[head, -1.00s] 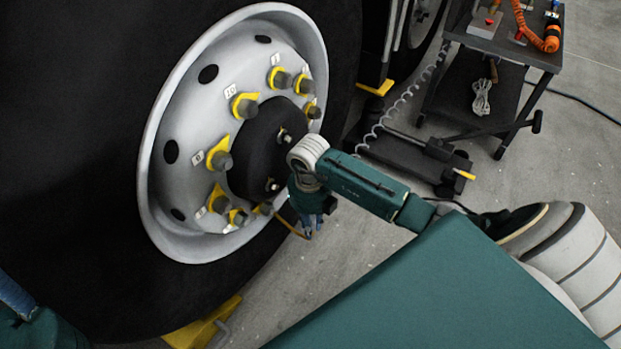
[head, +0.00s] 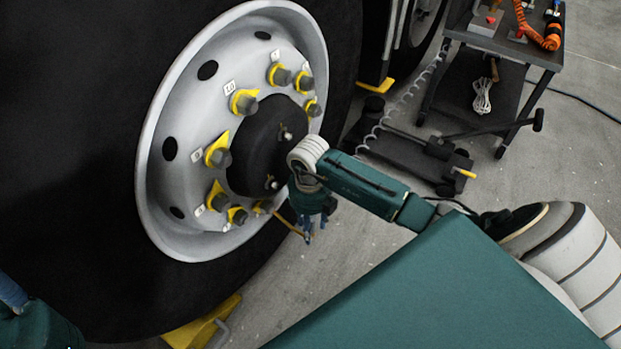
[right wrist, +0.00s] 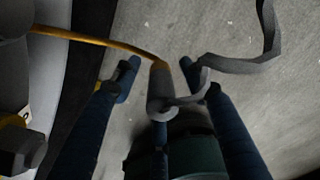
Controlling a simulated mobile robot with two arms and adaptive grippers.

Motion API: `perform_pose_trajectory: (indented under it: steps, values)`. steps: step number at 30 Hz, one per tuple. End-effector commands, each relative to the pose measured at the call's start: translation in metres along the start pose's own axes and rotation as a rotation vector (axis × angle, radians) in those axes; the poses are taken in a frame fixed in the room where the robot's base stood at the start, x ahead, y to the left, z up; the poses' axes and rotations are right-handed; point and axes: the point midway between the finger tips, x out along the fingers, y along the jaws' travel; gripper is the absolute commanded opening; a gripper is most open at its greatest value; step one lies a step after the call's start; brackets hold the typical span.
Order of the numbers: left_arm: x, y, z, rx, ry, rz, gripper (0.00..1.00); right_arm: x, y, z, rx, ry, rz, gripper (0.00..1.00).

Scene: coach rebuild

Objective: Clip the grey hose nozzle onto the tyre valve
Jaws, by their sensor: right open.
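The gripper is open. The tyre valve (right wrist: 100,41) is a thin yellow-orange stem from the wheel, and its end meets the nozzle's top. How firmly they are joined cannot be told. In the head view my right gripper (head: 307,227) hangs beside the wheel's lower right, at the end of the valve stem (head: 289,226). The nozzle is too small to make out there. A blue part of my left gripper (head: 12,293) shows at the left edge; its fingertips are cut off.
The big wheel (head: 160,210) with yellow-tagged nuts fills the left. A grey hose (right wrist: 232,66) loops right from the nozzle. A yellow chock (head: 205,325) lies under the tyre. A dark tool cart (head: 505,45) and a floor jack (head: 415,150) stand at the back right.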

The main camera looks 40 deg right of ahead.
Motion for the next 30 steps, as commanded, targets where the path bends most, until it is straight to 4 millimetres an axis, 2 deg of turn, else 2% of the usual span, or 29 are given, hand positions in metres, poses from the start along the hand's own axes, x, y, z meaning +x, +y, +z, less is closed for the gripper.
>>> perform_pose_trajectory:
  steps: [5, 12, 18, 30]
  values:
    - [-0.002, -0.001, 0.002, 0.001, -0.008, -0.003, 0.37, -0.008, 0.0, 0.001, 0.0, -0.001, 0.0, 0.44]
    - [-0.002, 0.0, 0.002, 0.0, -0.006, -0.001, 0.37, -0.048, 0.0, 0.001, -0.002, -0.004, 0.0, 0.44]
    - [-0.002, 0.0, 0.002, 0.0, -0.006, 0.0, 0.37, -0.071, 0.0, 0.001, 0.0, -0.002, 0.001, 0.44]
    - [-0.004, 0.0, 0.002, -0.001, -0.01, -0.002, 0.37, -0.075, 0.0, 0.0, 0.0, 0.001, 0.0, 0.44]
